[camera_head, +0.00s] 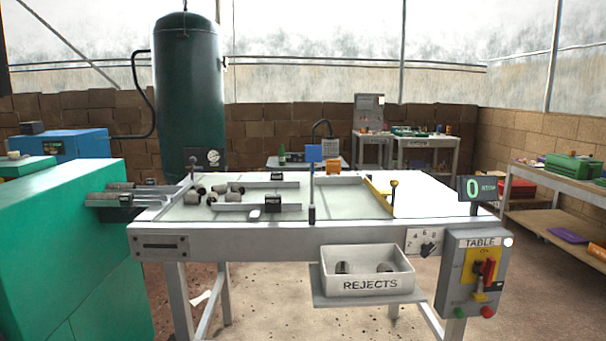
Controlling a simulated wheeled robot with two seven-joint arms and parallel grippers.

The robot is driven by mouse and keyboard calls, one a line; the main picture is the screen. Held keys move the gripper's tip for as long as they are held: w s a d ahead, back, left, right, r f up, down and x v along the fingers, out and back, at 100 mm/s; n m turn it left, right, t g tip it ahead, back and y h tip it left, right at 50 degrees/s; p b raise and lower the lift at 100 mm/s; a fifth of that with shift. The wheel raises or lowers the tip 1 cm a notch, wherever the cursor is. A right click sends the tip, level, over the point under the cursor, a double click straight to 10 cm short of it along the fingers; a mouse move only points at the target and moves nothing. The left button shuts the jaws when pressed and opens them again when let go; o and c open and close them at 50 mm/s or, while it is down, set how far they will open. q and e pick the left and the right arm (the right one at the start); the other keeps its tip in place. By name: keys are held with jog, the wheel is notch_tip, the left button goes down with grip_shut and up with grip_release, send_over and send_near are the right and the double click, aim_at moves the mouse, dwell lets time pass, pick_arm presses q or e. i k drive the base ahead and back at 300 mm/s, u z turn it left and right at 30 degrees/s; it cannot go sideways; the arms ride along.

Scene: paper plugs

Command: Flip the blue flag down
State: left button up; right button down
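The blue flag (314,153) is a small blue square at the upper part of a thin upright post, and it is raised. The post (312,190) stands at the front edge of the white sorting table (250,236), with a dark fitting at its foot. Several grey paper plugs (222,190) lie in the left part of the tabletop. Neither of my grippers is in view.
A white REJECTS bin (367,285) with plugs sits on a front shelf. A control box (470,270) and a display (477,189) are at the table's right. A green machine (75,250) stands left. A yellow bar (379,197) crosses the tabletop.

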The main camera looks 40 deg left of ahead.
aim_at(313, 154)
jog(key=u, duration=1.7)
